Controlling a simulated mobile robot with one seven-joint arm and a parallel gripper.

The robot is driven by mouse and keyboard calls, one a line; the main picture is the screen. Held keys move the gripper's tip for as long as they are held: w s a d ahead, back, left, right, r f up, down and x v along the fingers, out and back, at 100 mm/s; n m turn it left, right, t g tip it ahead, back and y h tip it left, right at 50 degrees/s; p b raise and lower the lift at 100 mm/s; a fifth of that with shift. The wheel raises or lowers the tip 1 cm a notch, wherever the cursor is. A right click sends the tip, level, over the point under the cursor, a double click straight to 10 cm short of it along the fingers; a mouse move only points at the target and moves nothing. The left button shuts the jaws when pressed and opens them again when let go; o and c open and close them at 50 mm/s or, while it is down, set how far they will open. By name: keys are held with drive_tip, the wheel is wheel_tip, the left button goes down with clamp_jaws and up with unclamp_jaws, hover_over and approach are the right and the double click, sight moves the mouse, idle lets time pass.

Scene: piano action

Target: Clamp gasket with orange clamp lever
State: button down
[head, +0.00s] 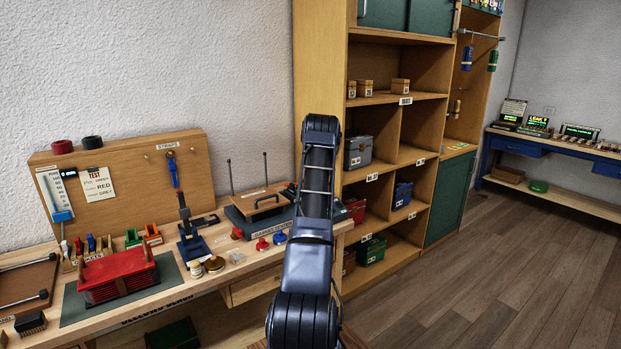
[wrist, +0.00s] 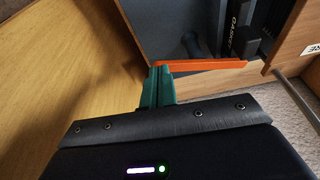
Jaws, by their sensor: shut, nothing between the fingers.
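The gasket station (head: 285,222) stands on the bench in the head view, left of my arm. It has a dark base, a brown plate with a black handle (head: 265,199) and two thin upright rods. In the wrist view, a long orange bar (wrist: 205,66), which looks like the clamp lever, lies just beyond my fingertips. My gripper (wrist: 157,70) has green fingers, shut and empty, at the left end of the bar. I cannot tell whether they touch it. The gasket is not clearly visible. My arm hides the gripper in the head view.
Red knobs (head: 263,244) lie before the station. A blue stand (head: 190,245) and a red ribbed block (head: 118,276) are further left on the bench. Shelving (head: 398,97) with boxes rises behind my arm at the right. The wooden floor at the right is open.

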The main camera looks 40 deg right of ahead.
drive_tip(key=shift+w+d+n, duration=0.4)
drive_tip(key=shift+w+n, duration=0.3)
drive_tip(key=shift+n, duration=0.1)
drive_tip(key=shift+w, duration=0.1)
drive_tip(key=shift+d, duration=0.1)
drive_tip(key=s+d+r, duration=0.1)
drive_tip(key=s+r, duration=0.5)
drive_tip(key=r, duration=0.4)
drive_tip(key=shift+s+r, duration=0.2)
drive_tip(key=shift+s, duration=0.15)
idle(0.4)
